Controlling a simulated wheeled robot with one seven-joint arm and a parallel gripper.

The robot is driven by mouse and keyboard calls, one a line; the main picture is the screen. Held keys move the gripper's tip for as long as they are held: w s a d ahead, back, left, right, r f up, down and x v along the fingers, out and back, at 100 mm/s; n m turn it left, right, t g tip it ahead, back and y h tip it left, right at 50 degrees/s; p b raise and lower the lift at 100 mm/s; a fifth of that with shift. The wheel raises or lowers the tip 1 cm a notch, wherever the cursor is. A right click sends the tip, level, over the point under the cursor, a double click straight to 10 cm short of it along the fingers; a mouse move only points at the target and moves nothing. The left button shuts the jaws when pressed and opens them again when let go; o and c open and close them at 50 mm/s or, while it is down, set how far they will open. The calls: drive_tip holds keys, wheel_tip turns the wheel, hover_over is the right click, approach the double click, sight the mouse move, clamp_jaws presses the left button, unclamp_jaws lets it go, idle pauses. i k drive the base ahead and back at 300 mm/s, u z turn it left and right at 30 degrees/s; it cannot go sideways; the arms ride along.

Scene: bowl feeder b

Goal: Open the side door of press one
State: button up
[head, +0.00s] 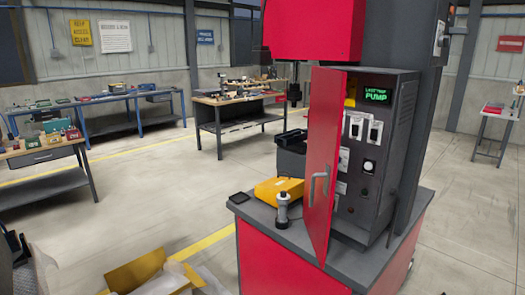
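The press (387,30) stands at the right of the head view on a red cabinet with a dark grey top. Its red door (328,120) is seen at a steep angle on the left of the grey control box (405,140). The door appears swung out toward me, away from the box front, with a slim grey bar handle (318,187) on its left-facing side. A green-lit display reading "PUMP" (376,96), switches and knobs show to its right. The hinge line cannot be made out. My gripper is not in view.
An open carton (137,272) is at the bottom left. Workbenches (240,100) stand behind. The floor between is clear.

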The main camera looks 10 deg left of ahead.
sight(327, 88)
drive_tip(key=u, duration=0.35)
drive_tip(key=k, duration=0.65)
drive_tip(key=z, duration=0.2)
drive_tip(key=i, duration=0.95)
drive_tip(key=u, duration=0.65)
drive_tip(key=i, duration=0.6)
drive_tip(key=u, duration=0.4)
